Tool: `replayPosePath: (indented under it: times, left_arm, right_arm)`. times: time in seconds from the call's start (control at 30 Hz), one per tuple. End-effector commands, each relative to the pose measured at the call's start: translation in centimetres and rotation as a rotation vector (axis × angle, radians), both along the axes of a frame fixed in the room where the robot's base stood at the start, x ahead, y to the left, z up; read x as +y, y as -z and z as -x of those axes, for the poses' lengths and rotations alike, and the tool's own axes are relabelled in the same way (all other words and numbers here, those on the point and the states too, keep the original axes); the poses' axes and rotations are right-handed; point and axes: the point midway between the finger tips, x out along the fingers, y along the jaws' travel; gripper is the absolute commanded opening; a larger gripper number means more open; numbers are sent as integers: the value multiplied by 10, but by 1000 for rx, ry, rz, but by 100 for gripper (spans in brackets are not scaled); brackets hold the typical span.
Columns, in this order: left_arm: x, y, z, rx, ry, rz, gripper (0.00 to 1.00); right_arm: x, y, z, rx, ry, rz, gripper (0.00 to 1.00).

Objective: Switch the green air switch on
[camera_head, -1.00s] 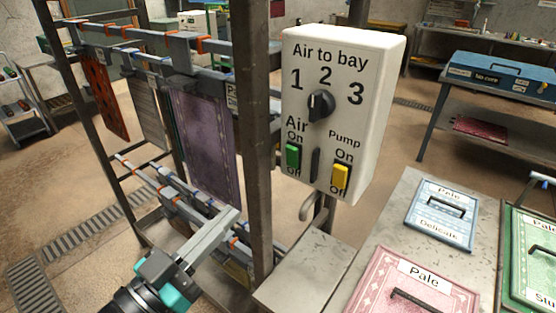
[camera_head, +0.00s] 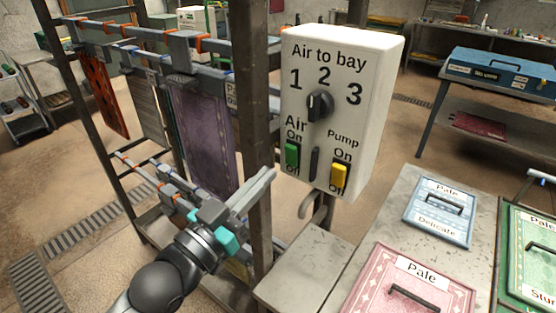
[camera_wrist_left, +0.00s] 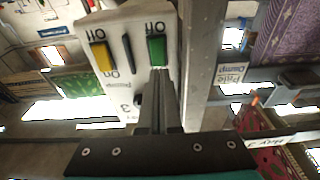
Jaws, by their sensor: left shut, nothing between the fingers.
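The green air switch (camera_head: 292,154) sits at the lower left of the white control box (camera_head: 353,115), between "On" above and "Off" below. I cannot tell which way it is set. In the left wrist view the green switch (camera_wrist_left: 157,48) appears upside down, just beyond my fingertips. My left gripper (camera_head: 270,174) is shut and empty, its fingers pointing up and right, by the post left of the box. In the left wrist view the closed fingers (camera_wrist_left: 160,78) are lined up with the switch; contact is not clear. My right gripper is not in view.
The yellow pump switch (camera_head: 339,175) and black dial (camera_head: 320,105) share the panel. A dark metal post (camera_head: 254,120) stands close left of the box. A rack holds hanging rugs, including a purple one (camera_head: 203,140). A grey bench (camera_head: 400,225) with labelled panels lies right.

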Motion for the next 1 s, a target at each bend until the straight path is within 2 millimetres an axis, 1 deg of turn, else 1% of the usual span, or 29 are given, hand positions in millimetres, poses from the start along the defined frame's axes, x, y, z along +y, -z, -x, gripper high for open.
replayPosePath:
  times: [0.1, 0.33, 0.5, 0.83, 0.93, 1.0]
  left_arm:
    - [-11, -5, -15, -4, 0, 2, 0]
    - [-24, -8, -33, -1, 1, 0, 0]
    - [-28, -9, -38, 0, 2, 0, 0]
    - [-28, -9, -38, 1, 1, -1, 0]
    - [-29, -11, -39, 8, 1, -7, 0]
    - [-29, -13, -40, 20, 1, -16, 0]
  right_arm:
    - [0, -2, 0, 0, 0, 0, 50]
    - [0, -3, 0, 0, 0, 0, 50]
    - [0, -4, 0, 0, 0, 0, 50]
    - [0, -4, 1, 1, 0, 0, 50]
    - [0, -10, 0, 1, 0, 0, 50]
    - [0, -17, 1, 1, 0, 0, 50]
